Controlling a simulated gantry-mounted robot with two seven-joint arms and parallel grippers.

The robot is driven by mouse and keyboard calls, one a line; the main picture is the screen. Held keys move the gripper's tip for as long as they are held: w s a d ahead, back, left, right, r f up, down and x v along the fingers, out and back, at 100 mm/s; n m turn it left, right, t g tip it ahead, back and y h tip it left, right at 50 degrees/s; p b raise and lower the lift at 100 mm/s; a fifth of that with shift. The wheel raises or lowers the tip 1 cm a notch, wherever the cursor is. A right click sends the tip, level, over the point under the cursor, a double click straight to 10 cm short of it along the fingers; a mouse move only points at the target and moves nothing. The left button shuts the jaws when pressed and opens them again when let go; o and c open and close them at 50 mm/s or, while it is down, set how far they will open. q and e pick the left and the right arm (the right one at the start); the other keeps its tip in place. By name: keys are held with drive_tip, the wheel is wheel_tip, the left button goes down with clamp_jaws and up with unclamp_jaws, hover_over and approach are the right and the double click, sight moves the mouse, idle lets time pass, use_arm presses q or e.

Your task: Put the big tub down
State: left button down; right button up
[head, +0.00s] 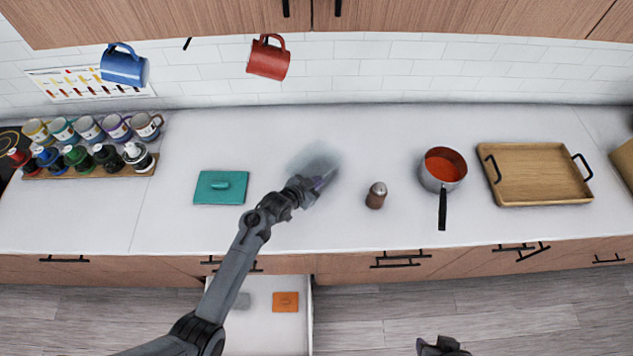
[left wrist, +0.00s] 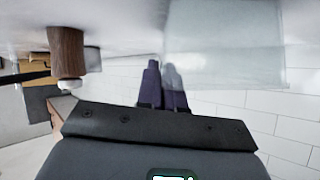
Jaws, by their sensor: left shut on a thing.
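The big tub (head: 313,158) is a clear, see-through container over the middle of the counter, faint against the white top. My left gripper (head: 312,188) is shut on it from the front side. In the left wrist view the tub (left wrist: 225,55) shows as a pale clear wall beside the purple fingers (left wrist: 165,88), with one finger seen through it. I cannot tell whether its base touches the counter. A dark part of my right arm (head: 440,346) shows at the bottom edge; its fingers cannot be made out.
A teal lid (head: 221,187) lies left of the tub. A pepper mill (head: 376,195), a pot of red sauce (head: 443,170) and a wooden tray (head: 534,173) stand to the right. Mugs and bottles crowd the far left. A drawer (head: 265,325) is open below. Counter behind the tub is clear.

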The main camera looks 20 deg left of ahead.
use_arm(q)
drive_tip(key=c, duration=1.3)
unclamp_jaws()
drive_tip(key=shift+f, duration=0.1)
drive_tip(key=shift+r, duration=0.2)
drive_tip(key=s+a+r+n+g+y, duration=0.1)
drive_tip(key=s+r+g, duration=0.1)
drive_tip(key=s, duration=0.9)
drive_tip(key=s+a+r+n+g+y, duration=0.1)
drive_tip(key=s+r+g, duration=0.2)
drive_tip(key=s, duration=0.9)
drive_tip(key=s+a+r+n+g+y, duration=0.1)
drive_tip(key=s+a+r+n+g, duration=0.1)
drive_tip(key=s, duration=1)
wheel_tip(320, 180, up, 3)
drive_tip(key=shift+f+g+y, duration=0.1)
drive_tip(key=shift+g+y, duration=0.3)
drive_tip(key=shift+g, duration=0.1)
